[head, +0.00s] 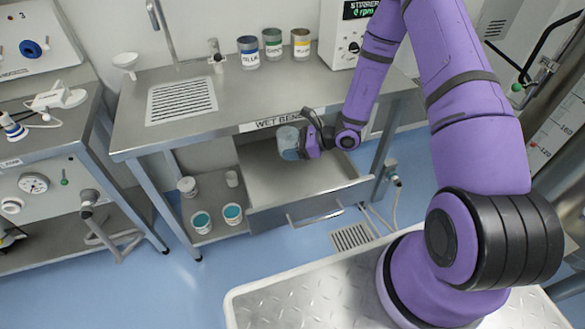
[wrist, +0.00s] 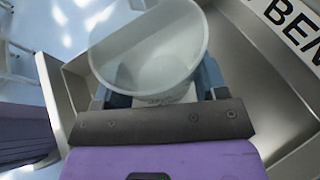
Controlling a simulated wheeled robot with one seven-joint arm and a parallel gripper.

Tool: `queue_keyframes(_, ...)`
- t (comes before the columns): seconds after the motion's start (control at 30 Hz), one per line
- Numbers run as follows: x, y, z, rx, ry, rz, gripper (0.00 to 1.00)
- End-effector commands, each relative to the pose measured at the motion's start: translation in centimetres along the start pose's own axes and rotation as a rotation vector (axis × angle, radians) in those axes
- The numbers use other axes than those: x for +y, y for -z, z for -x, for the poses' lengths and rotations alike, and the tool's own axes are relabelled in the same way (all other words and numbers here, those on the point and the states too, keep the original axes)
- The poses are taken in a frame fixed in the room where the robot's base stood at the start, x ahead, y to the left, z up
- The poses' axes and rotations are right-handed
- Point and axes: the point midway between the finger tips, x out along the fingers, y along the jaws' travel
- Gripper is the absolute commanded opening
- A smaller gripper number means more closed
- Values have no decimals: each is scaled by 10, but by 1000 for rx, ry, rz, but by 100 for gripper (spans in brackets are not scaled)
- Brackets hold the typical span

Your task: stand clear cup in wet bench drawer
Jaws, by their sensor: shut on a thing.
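A clear cup (head: 290,141) is held in my gripper (head: 304,144) above the open wet bench drawer (head: 262,183). In the wrist view the cup (wrist: 148,45) fills the upper middle, with my gripper (wrist: 160,92) shut around it, a finger on each side. The cup looks tilted in the head view. The drawer is pulled out under the bench top, and its visible floor is bare. In the wrist view the drawer (wrist: 55,90) walls show on both sides of the cup. The gap between the cup's base and the drawer floor is hard to judge.
The wet bench (head: 215,78) overhangs the back of the drawer. Its label (wrist: 298,25) is close to my gripper on the right in the wrist view.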

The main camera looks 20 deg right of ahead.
Motion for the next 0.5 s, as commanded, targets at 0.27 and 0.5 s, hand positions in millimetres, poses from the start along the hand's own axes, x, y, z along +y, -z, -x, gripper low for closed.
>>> queue_keyframes(0.27, 16, 30, -13, 0, -71, 27, 35)
queue_keyframes(0.5, 16, 60, -26, 0, -70, 28, 35)
